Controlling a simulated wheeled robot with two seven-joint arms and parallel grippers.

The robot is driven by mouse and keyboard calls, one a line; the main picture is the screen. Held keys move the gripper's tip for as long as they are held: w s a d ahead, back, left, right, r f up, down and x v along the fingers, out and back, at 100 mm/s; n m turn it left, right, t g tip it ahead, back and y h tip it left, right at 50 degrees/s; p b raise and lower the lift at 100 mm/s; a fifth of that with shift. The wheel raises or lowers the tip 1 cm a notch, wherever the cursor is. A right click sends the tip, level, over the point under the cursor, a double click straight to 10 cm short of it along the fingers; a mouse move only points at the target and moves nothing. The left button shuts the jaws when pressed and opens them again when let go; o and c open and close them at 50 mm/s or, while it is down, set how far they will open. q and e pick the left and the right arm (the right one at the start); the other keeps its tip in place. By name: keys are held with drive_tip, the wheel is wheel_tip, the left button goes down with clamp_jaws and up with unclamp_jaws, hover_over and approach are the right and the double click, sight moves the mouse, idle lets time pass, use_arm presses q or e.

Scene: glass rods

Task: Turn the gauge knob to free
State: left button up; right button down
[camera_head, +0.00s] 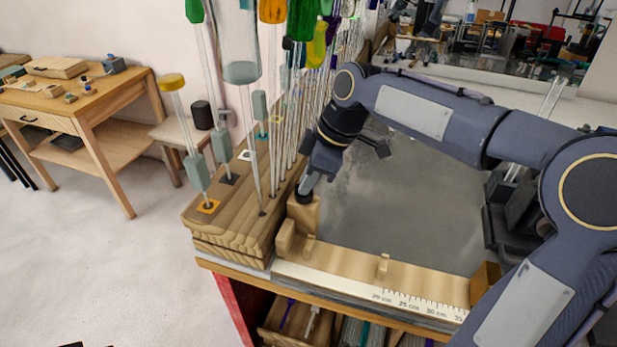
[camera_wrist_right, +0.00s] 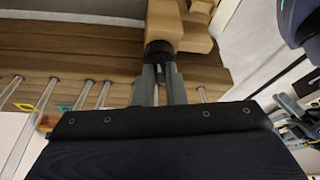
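The gauge knob (camera_head: 303,196) is a small dark knob on a wooden block at the left end of the ruler gauge (camera_head: 345,262). In the right wrist view the knob (camera_wrist_right: 159,48) shows as a black round piece on pale wood. My right gripper (camera_head: 306,187) reaches down to it from above. In the right wrist view the gripper's two grey fingers (camera_wrist_right: 161,75) are close together, with the knob at their tips. They look shut on it, though they partly hide the contact. My left gripper is not in view.
A stepped wooden rack (camera_head: 235,230) with upright glass rods and coloured pieces stands close left of the gauge. A grey surface (camera_head: 400,200) lies behind the gauge, partly under my right arm. A wooden side table (camera_head: 85,105) stands far left, with open floor before it.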

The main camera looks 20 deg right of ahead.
drive_tip(key=shift+m+t+b, duration=0.3)
drive_tip(key=shift+m+b, duration=0.2)
drive_tip(key=shift+m, duration=0.3)
drive_tip(key=shift+s+m, duration=0.1)
drive_tip(key=shift+m, duration=0.6)
drive_tip(key=c, duration=1.5)
unclamp_jaws()
drive_tip(key=shift+h, duration=0.3)
drive_tip(key=v, duration=0.8)
drive_tip(key=shift+s+f+b, duration=0.1)
drive_tip(key=shift+b, duration=0.25)
